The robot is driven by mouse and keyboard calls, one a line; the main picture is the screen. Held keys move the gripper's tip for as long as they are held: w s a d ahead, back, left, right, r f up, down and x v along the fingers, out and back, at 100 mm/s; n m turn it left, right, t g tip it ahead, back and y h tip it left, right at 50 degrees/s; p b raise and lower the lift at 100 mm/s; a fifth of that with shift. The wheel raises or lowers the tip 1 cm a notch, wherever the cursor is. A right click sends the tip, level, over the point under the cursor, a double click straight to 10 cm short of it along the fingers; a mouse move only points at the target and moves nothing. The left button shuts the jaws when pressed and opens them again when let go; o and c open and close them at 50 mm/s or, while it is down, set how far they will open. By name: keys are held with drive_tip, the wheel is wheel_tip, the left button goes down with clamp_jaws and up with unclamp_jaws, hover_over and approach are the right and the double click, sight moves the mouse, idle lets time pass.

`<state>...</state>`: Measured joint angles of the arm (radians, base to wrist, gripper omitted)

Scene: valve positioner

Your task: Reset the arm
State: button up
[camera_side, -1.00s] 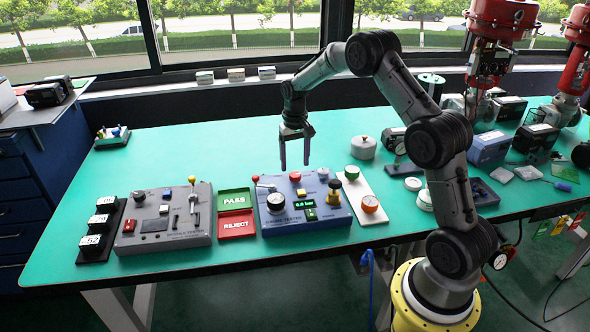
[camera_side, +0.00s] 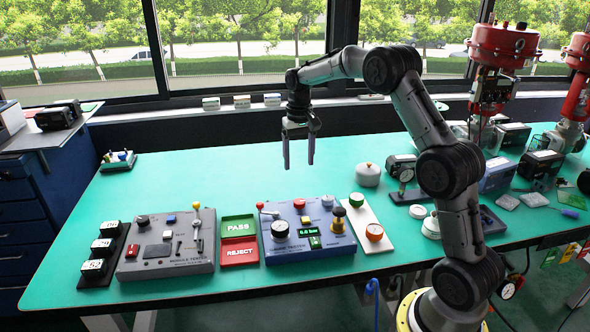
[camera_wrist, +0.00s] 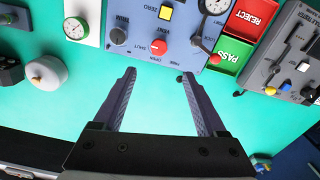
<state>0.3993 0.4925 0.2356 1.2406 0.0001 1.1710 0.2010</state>
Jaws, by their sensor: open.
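My gripper (camera_side: 299,152) is open and empty. It hangs above the green table, behind the blue tester box in the side view, with both fingers pointing down. In the wrist view the two fingers of my gripper (camera_wrist: 160,88) stand well apart over bare table, with nothing between them. The blue tester box (camera_side: 327,249) carries a dial, a lit green display, knobs and a red-tipped lever; it also shows in the wrist view (camera_wrist: 176,50). My arm is bent, its forearm reaching left from the elbow.
The grey module tester (camera_side: 150,266), PASS tray (camera_side: 240,227) and REJECT tray (camera_side: 238,251) sit left of the blue box. A white strip (camera_side: 362,222) with green and orange knobs lies at its right. Gauges, boxes and red-topped valves (camera_side: 505,42) crowd the right.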

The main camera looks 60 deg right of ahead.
drive_tip(key=s+a+r+n+t, duration=0.1)
drive_tip(key=a+r, duration=0.3)
drive_tip(key=r, duration=0.2)
drive_tip(key=s+a+r+t, duration=0.1)
drive_tip(key=s+a+r, duration=0.1)
drive_tip(key=a+r, duration=0.35)
drive_tip(key=s+a+r+n+t, duration=0.2)
drive_tip(key=s+a+r, duration=0.3)
drive_tip(key=s+r, duration=0.25)
drive_tip(key=s+a+n+t, duration=0.15)
drive_tip(key=s+a, duration=0.25)
drive_tip(key=s, duration=0.7)
drive_tip(key=s+a+f+n, duration=0.1)
drive_tip(key=s+f+n, duration=0.1)
drive_tip(key=s+f, duration=0.7)
drive_tip(key=shift+a+f, duration=0.2)
drive_tip(key=shift+s, duration=0.1)
